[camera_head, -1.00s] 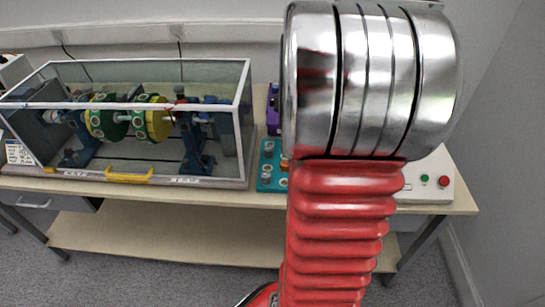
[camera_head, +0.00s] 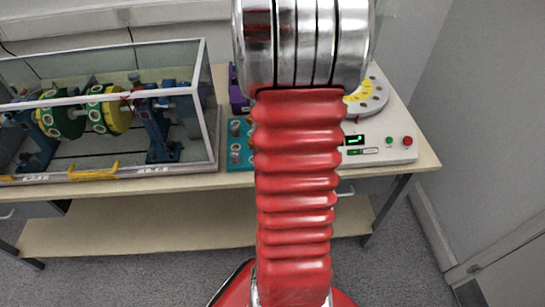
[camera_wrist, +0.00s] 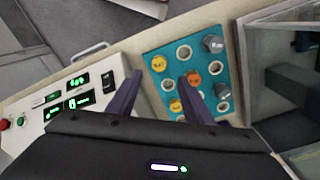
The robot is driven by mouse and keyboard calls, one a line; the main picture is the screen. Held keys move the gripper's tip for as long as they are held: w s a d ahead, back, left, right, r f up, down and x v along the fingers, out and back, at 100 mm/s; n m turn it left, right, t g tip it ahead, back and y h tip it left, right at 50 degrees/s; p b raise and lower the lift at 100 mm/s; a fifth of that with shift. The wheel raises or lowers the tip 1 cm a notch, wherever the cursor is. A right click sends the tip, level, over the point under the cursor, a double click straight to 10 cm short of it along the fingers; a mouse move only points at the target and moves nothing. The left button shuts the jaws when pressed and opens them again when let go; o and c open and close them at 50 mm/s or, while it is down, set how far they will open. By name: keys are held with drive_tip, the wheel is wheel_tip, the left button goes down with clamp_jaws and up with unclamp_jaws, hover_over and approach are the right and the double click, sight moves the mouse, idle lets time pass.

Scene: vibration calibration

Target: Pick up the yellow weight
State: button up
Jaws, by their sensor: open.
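In the wrist view, a teal tray (camera_wrist: 168,51) with round holes holds several small weights. One yellow weight (camera_wrist: 159,63) sits near its left edge, just beyond my gripper. Another yellow weight (camera_wrist: 176,105) sits lower, between the fingers in the picture. An orange weight (camera_wrist: 193,77) is near the right fingertip, and grey weights (camera_wrist: 213,43) are on the right. My gripper (camera_wrist: 160,76) is open and empty, its dark fingers pointing toward the tray. In the head view, part of the tray (camera_head: 235,132) shows left of my red arm, which hides the rest; my gripper is out of view there.
A glass-walled case (camera_head: 207,110) with a shaft and discs stands left on the table (camera_head: 120,187). Right of the tray is a white control box (camera_head: 398,151) with displays and buttons, bearing a dial with yellow segments (camera_head: 373,100). A purple object (camera_head: 238,95) stands behind the tray.

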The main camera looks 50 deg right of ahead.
drive_tip(key=shift+f, duration=1.65)
drive_tip(key=shift+f, duration=0.1)
drive_tip(key=shift+s+f, duration=0.1)
drive_tip(key=shift+f, duration=2.4)
drive_tip(key=shift+c, duration=0.7)
drive_tip(key=c, duration=1)
drive_tip(key=shift+o, duration=0.2)
drive_tip(key=shift+r, duration=0.1)
wheel_tip(320, 180, up, 10)
